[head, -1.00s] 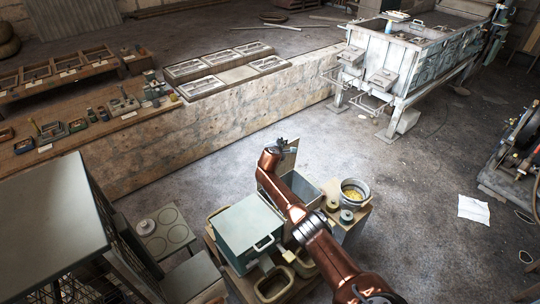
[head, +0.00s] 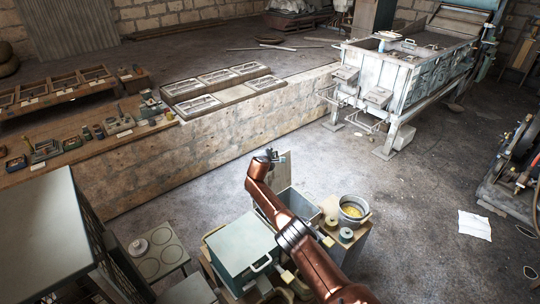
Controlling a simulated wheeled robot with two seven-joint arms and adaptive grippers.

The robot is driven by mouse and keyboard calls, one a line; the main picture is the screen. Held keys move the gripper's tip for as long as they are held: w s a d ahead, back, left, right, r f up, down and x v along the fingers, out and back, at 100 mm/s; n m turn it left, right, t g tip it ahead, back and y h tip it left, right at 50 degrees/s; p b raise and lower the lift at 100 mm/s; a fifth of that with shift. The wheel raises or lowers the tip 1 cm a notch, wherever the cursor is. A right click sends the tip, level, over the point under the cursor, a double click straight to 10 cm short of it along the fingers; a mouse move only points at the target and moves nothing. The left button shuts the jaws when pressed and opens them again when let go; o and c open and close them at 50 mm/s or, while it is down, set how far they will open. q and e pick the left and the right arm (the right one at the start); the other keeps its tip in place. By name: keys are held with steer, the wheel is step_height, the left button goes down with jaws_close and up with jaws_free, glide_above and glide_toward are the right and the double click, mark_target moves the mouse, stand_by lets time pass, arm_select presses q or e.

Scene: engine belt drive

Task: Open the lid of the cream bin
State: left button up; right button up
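An open bin with pale grey-looking walls (head: 303,204) stands on the small wooden table, partly hidden behind my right arm. A cream panel (head: 285,168) stands roughly upright at its far side and looks like its raised lid. My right gripper (head: 272,154) is at the panel's upper left edge. I cannot tell whether it touches the panel, nor whether its small dark fingers are open or shut. My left gripper is not in view.
A teal box (head: 240,246) with a handle stands left of my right arm. A round pot with yellow contents (head: 352,209) and small round tins (head: 345,235) are to the right. The floor beyond the table is clear.

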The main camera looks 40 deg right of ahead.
steer(key=o, duration=0.3)
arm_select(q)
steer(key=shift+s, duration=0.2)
arm_select(e)
steer(key=shift+v, duration=0.95)
steer(key=v, duration=1)
